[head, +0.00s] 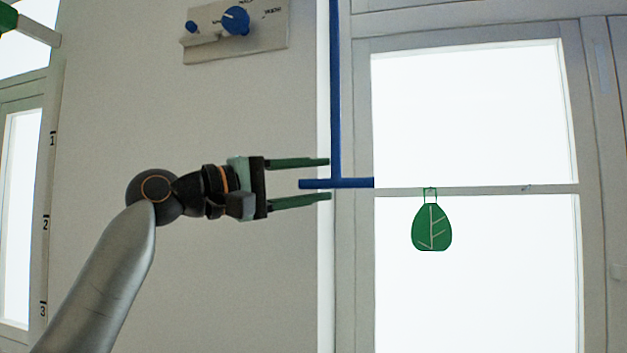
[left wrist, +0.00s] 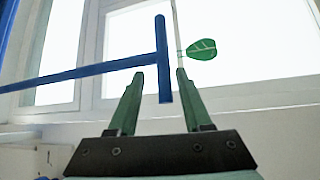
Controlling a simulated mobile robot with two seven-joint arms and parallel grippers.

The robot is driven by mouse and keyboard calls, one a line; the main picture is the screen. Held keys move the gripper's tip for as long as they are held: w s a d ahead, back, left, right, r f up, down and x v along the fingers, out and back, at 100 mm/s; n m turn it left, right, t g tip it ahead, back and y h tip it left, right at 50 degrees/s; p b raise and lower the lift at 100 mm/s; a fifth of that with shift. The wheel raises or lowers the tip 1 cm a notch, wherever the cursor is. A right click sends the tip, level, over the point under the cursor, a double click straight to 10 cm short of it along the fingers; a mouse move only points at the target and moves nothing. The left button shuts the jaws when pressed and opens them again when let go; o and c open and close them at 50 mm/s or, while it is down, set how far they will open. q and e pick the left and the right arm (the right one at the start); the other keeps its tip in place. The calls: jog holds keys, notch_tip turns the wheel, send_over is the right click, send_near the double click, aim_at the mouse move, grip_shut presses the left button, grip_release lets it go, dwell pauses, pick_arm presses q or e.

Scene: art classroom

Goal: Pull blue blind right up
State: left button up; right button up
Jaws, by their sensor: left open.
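A blue pull bar shaped like an upside-down T hangs in front of the right window's left frame. Its long rod (head: 335,90) runs up out of the head view, and its short crosspiece (head: 355,183) is level at the bottom. The left wrist view also shows the crosspiece (left wrist: 161,45) and rod (left wrist: 80,72). My left gripper (head: 330,179) comes in from the left, open, with one green finger above and one below the crosspiece's left part. Whether either finger touches it, I cannot tell. No blind cloth is plainly visible. My right gripper is not in view.
A green leaf-shaped tag (head: 431,228) hangs at the right window's middle rail (head: 490,190). A panel with blue knobs (head: 236,20) is on the wall, upper left. A strip numbered 1 to 3 (head: 46,200) stands by the left window.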

pick_arm(q)
jog(key=b+v, duration=0.4)
jog(key=v, duration=0.8)
jog(key=shift+s+a, duration=0.2)
jog(key=shift+r, duration=0.1)
